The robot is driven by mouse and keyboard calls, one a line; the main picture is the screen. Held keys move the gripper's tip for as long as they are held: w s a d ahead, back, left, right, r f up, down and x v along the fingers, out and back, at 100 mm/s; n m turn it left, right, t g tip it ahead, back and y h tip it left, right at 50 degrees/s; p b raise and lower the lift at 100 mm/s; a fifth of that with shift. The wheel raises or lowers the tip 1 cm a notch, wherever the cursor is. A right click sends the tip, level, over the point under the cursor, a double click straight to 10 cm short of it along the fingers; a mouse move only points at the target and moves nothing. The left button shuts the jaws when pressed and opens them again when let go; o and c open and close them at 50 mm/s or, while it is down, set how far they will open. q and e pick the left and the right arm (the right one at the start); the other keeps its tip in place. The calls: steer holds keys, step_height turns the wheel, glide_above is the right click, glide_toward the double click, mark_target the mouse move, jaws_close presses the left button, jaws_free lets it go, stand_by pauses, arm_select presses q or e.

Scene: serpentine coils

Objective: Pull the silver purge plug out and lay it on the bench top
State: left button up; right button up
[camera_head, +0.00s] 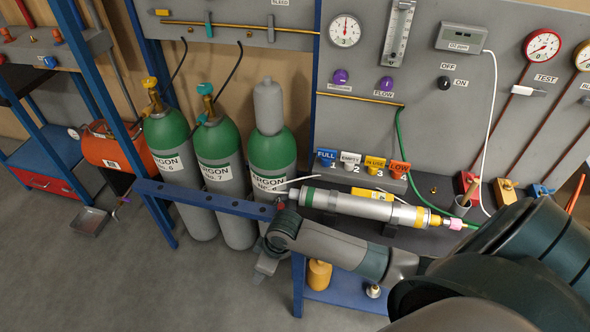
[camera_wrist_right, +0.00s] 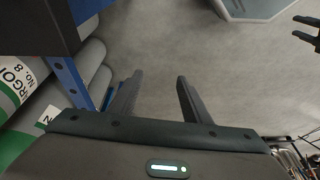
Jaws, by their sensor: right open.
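I cannot pick out the silver purge plug for certain. A silver tube (camera_head: 352,204) with a green left end and a yellow band lies on the dark bench top (camera_head: 437,186). A brass fitting and a pink piece (camera_head: 456,224) are at its right end. My right gripper (camera_head: 264,268) hangs in front of the bench, left of and below the tube, apart from it. In the right wrist view its two fingers (camera_wrist_right: 158,92) are spread, with only grey floor between them. My left gripper does not show in the head view.
Several green and grey argon cylinders (camera_head: 221,150) stand left of the bench, behind a blue rail (camera_head: 205,199). Coloured tags (camera_head: 375,163) stand behind the tube. A green hose (camera_head: 401,140) hangs down to the bench. Floor at the left is open.

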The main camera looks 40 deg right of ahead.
step_height(320, 180, up, 5)
steer(key=w+d+n, duration=0.1)
steer(key=w, duration=0.1)
step_height(320, 180, up, 13)
steer(key=g+h+p, duration=0.1)
steer(key=g+h, duration=0.2)
glide_above(295, 191)
steer(key=shift+r, duration=0.1)
step_height(295, 191, down, 6)
steer(key=b, duration=0.6)
steer(key=shift+r, duration=0.15)
steer(key=shift+f, duration=1.65)
